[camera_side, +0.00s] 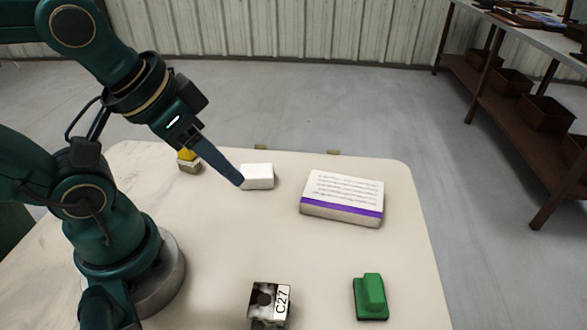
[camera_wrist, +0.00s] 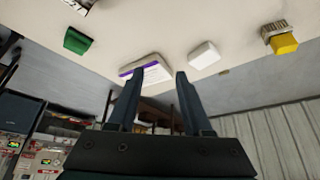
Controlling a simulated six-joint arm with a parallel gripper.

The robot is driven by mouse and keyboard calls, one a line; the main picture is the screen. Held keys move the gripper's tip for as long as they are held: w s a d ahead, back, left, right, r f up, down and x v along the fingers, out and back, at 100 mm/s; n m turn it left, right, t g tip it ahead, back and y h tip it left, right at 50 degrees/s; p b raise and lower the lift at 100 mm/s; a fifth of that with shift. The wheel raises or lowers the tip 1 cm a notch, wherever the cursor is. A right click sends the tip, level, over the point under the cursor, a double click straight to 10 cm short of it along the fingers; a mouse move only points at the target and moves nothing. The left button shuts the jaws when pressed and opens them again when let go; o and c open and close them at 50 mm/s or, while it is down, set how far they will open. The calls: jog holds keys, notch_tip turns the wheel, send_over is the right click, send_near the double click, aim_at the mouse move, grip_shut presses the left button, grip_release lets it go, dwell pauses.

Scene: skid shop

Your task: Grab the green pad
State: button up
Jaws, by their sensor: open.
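The green pad (camera_side: 371,296) lies near the front right of the table in the side view, a flat base with a raised grip on top. It also shows at the upper left of the wrist view (camera_wrist: 78,41). My gripper (camera_side: 240,183) is above the back of the table, beside the white block (camera_side: 258,176) in the picture, far from the green pad. In the wrist view its two fingers (camera_wrist: 157,75) are apart with nothing held between them.
A white box with a purple stripe (camera_side: 342,198) lies at the back right of the table (camera_side: 220,240). A metal block marked C27 (camera_side: 269,304) stands left of the pad. A yellow-topped brush (camera_side: 188,160) is at the back left. The table's middle is clear.

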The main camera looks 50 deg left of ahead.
jog(key=o, duration=0.5)
